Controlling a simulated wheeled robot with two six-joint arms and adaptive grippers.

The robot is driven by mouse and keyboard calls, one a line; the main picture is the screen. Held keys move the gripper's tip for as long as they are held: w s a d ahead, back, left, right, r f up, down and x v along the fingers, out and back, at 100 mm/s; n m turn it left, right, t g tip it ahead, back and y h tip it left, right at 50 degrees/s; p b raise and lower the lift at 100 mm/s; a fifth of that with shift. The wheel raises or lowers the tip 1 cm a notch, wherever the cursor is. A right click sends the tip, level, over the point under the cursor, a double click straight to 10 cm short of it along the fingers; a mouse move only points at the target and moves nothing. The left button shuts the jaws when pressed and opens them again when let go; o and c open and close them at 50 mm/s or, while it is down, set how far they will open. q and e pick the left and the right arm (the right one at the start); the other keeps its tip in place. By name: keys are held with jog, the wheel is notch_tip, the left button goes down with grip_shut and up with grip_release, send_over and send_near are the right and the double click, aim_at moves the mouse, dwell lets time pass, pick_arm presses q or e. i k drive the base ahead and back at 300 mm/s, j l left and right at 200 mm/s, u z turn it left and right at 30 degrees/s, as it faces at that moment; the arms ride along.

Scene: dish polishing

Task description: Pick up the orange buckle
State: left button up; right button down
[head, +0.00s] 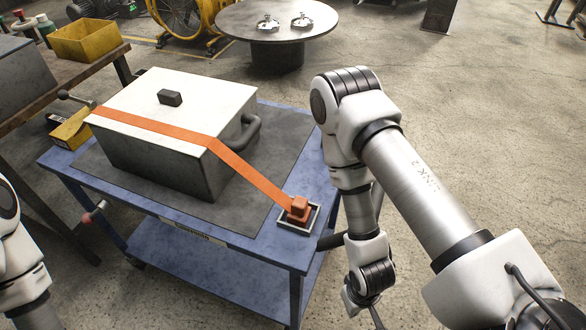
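The orange buckle (299,207) sits in a small grey square tray (285,224) at the front right corner of the blue cart. An orange strap (243,172) runs from the buckle up and across the white lid of a grey metal box (155,158). My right arm comes in from the right and hangs down beyond the cart's right edge. Its gripper end (362,304) is at the bottom of the view, right of and below the buckle in the picture, apart from it. Its fingers are cut off or unclear. My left arm shows at the left edge; its gripper is out of view.
The blue cart (180,215) has a raised top and a lower shelf. A black handle (240,136) is on the box's right side. A yellow box (72,128) lies at the cart's left. A workbench stands left; a round table (276,20) stands behind.

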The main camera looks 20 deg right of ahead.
aim_at(299, 208)
jog(key=i+z, duration=0.2)
jog(key=z, duration=0.6)
